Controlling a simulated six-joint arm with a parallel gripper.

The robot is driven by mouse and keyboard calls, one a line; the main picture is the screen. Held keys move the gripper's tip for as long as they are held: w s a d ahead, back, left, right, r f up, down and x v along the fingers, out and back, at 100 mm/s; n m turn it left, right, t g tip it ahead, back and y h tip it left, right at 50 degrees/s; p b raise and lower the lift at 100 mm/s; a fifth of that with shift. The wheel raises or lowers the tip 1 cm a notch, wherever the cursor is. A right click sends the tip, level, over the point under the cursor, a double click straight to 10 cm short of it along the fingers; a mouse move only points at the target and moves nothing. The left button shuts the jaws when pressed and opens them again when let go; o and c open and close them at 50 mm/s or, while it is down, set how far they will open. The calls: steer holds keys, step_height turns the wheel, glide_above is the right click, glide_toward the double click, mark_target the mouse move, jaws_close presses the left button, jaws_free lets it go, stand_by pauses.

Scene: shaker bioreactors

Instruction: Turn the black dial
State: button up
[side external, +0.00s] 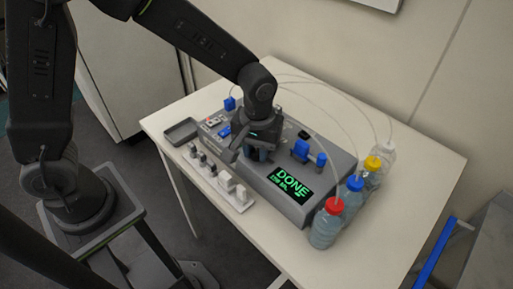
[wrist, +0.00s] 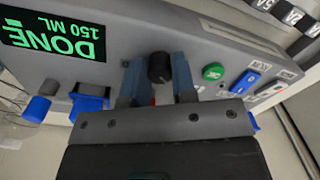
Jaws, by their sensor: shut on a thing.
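The black dial (wrist: 160,67) is on the grey machine's panel in the wrist view, between my two fingertips. My gripper (wrist: 158,76) is shut on it, with one finger on each side. In the side view my gripper (side external: 258,152) points down at the top of the grey machine (side external: 330,172) and hides the dial. The machine's display (side external: 291,185) reads DONE in green; in the wrist view the display (wrist: 55,35) also reads 150 ML.
A green button (wrist: 214,72) and a blue switch (wrist: 245,81) sit right beside my fingers. Bottles, including a red-capped one (side external: 327,222), line the machine's right side. A rack of small vials (side external: 217,177) stands in front. A grey tray (side external: 181,132) is at left.

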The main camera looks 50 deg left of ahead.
mark_target(257, 151)
steer(key=shift+f+n, duration=0.1)
steer(key=shift+n, duration=0.6)
steer(key=o, duration=0.9)
steer(key=shift+o, duration=0.2)
step_height(257, 151, up, 14)
